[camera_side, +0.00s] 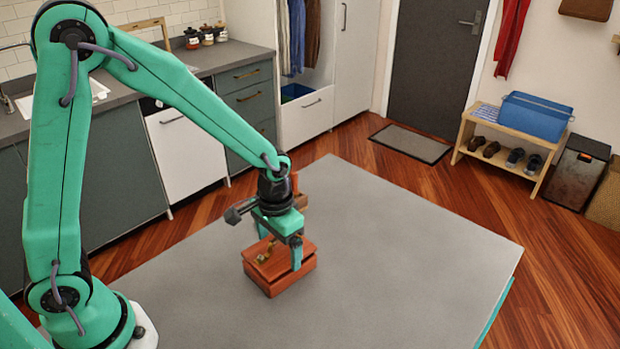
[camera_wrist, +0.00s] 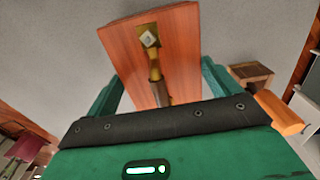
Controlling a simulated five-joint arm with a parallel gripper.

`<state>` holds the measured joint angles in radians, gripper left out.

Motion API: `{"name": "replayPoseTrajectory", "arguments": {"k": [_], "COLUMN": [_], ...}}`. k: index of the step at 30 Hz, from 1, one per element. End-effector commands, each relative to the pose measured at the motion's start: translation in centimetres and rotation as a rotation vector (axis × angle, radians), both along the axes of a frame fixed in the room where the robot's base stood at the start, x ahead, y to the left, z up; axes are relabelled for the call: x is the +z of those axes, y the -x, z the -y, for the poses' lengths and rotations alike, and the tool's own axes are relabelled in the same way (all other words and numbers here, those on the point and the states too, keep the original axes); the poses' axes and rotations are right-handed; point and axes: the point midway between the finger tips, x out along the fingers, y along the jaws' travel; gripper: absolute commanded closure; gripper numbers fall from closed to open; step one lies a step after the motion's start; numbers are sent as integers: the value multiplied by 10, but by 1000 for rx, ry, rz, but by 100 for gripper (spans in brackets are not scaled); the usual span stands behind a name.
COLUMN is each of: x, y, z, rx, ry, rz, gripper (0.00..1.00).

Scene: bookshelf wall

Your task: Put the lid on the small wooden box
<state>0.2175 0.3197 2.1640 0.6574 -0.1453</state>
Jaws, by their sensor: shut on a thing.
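The reddish-brown wooden lid (camera_side: 288,250) has a brass handle on top and is between the fingers of my gripper (camera_side: 279,247). The small wooden box (camera_side: 290,283) is directly under the lid on the grey table; a thin dark line shows between them. I cannot tell whether the lid touches the box all round. In the wrist view the lid (camera_wrist: 184,50) with its brass handle fills the top middle, with the teal fingers of my gripper (camera_wrist: 160,86) on either side of it. The box is hidden there behind the lid.
A small brown wooden container (camera_side: 301,201) with an orange piece beside it stands behind my gripper; the container also shows in the wrist view (camera_wrist: 250,75). The grey tabletop (camera_side: 420,250) is clear to the right and in front.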

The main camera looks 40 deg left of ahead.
Motion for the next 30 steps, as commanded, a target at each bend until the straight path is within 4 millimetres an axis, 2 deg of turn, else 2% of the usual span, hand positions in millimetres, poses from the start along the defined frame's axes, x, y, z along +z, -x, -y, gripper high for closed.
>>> {"name": "replayPoseTrajectory", "arguments": {"k": [15,16,17,30], "x": [-11,-10,-10,-9], "y": [0,0,0,0], "z": [0,0,0,0], "rx": [0,0,0,0], "ry": [0,0,0,0], "rz": [0,0,0,0], "gripper": [40,5,0,0]}}
